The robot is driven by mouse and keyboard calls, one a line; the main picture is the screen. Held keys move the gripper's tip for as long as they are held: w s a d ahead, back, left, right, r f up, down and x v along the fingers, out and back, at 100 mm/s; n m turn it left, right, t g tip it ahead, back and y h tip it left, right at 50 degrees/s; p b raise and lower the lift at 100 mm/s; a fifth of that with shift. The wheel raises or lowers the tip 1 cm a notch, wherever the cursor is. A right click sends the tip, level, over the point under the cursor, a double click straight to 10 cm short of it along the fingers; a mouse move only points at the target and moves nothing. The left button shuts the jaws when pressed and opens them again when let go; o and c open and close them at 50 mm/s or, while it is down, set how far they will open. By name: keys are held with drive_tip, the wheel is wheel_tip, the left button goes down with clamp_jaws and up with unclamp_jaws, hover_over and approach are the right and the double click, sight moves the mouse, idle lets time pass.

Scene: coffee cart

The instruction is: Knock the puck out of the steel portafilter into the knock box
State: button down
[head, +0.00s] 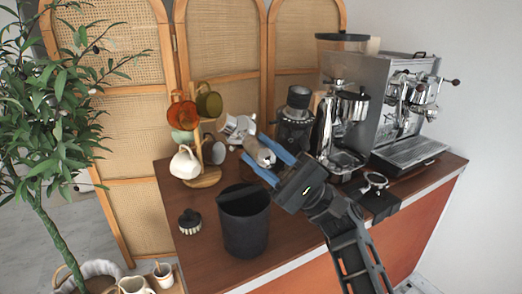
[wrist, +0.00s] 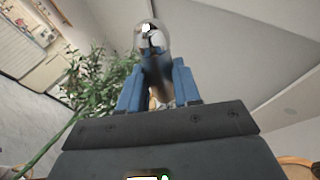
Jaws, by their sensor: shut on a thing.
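My gripper (head: 267,158) is shut on the handle of the steel portafilter (head: 240,128); its blue fingers lie on either side of the pale brown handle. The portafilter is held in the air, above and behind the black knock box (head: 245,240), with its head pointing away from my arm. In the wrist view, its shiny round head (wrist: 152,36) shows beyond my gripper's blue fingers (wrist: 158,92). I cannot make out the puck in either view. The knock box stands open at the top on the wooden counter, and its inside looks dark.
A mug tree with several mugs (head: 184,162) stands behind and left of the knock box. A round brush (head: 189,221) lies left of it. The grinder (head: 294,122), espresso machine (head: 405,105) and a second portafilter on a black stand (head: 380,200) are at the right.

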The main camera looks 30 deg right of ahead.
wheel_tip(320, 180, down, 10)
drive_tip(key=b, duration=0.6)
drive_tip(key=shift+r+p, duration=1.7)
drive_tip(key=shift+r, duration=0.95)
wheel_tip(320, 180, down, 6)
drive_tip(key=b, duration=0.6)
wheel_tip(320, 180, up, 6)
drive_tip(key=p, duration=0.4)
drive_tip(key=shift+r, duration=0.2)
